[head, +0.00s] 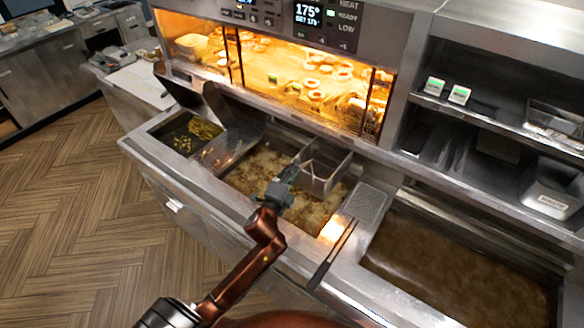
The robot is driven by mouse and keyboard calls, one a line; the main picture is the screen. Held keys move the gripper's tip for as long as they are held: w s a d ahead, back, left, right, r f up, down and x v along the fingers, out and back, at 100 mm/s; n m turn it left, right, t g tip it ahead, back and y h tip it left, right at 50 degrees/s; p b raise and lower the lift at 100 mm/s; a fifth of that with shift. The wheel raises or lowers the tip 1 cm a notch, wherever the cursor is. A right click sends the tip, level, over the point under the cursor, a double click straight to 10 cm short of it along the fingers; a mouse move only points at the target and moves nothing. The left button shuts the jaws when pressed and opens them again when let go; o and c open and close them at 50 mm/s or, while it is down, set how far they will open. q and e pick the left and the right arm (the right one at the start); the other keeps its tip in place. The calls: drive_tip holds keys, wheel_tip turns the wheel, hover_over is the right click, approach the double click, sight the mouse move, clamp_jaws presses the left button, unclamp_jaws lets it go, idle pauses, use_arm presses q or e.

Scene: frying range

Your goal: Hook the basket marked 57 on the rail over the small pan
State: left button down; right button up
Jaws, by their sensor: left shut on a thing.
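A grey metal basket (322,168) is at the back right of the small pan (262,168), which holds bubbling golden oil. My left gripper (287,180) reaches in from the front and is shut on the basket's handle side. The fingers hide most of the handle. The basket is near the pan's back wall, and I cannot tell whether it touches the rail there. No number is readable on it. My right gripper is not in view.
A larger pan (455,265) of brown oil lies to the right, past a perforated plate (366,203). A dark bar (332,258) slants across the front ledge. A tray of fries (203,130) is at the left. A lit food cabinet (285,70) rises behind.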

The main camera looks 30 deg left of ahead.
use_arm(q)
drive_tip(key=shift+f, duration=0.55)
drive_tip(key=c, duration=1.8)
unclamp_jaws()
drive_tip(key=shift+o, duration=0.3)
drive_tip(key=s+d, duration=0.1)
drive_tip(key=s, duration=1.1)
drive_tip(key=shift+d+r, duration=0.15)
drive_tip(key=shift+d, duration=0.2)
